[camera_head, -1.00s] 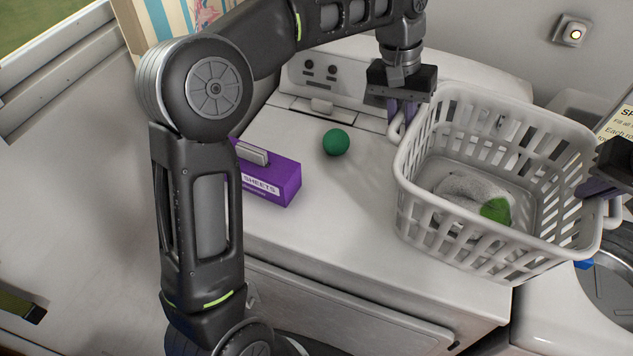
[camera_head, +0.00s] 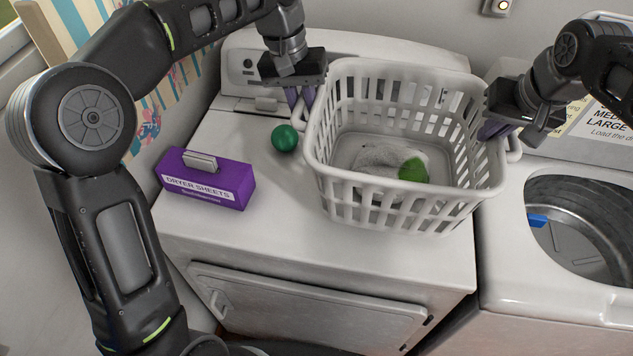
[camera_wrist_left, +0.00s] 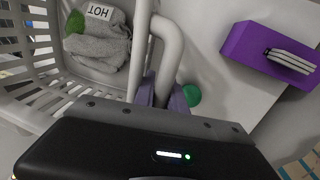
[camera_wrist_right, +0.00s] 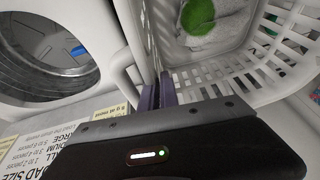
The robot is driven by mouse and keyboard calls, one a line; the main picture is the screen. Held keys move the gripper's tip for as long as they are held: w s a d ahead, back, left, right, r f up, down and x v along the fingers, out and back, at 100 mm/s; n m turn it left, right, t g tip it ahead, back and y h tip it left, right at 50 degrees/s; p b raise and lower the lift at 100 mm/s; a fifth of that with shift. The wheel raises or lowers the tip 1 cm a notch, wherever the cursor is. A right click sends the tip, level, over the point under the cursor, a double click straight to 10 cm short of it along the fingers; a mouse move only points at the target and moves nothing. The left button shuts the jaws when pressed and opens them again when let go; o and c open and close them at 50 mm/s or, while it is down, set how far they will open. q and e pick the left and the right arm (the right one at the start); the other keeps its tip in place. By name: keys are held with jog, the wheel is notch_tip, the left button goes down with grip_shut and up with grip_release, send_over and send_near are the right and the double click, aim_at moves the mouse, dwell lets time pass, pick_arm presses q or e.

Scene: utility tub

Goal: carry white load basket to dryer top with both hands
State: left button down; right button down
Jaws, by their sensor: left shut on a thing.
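The white load basket (camera_head: 408,205) is upright over the right part of the dryer top (camera_head: 270,235); I cannot tell whether its bottom touches. A grey cloth (camera_head: 375,158) and a green piece (camera_head: 413,170) lie inside it. My left gripper (camera_head: 300,98) is shut on the basket's left handle, which shows as a white loop (camera_wrist_left: 168,45) in the left wrist view.
A green ball (camera_head: 285,138) lies on the dryer close to the basket's left side. A purple dryer sheets box (camera_head: 205,180) stands farther left. The open washer (camera_head: 540,295) is to the right, with a blue thing (camera_head: 537,220) in its drum. The dryer top's front is clear.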

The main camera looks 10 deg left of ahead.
aim_at(483, 150)
pick_arm(q)
jog(key=shift+f, duration=0.2)
pick_arm(e)
jog(key=shift+f, duration=0.15)
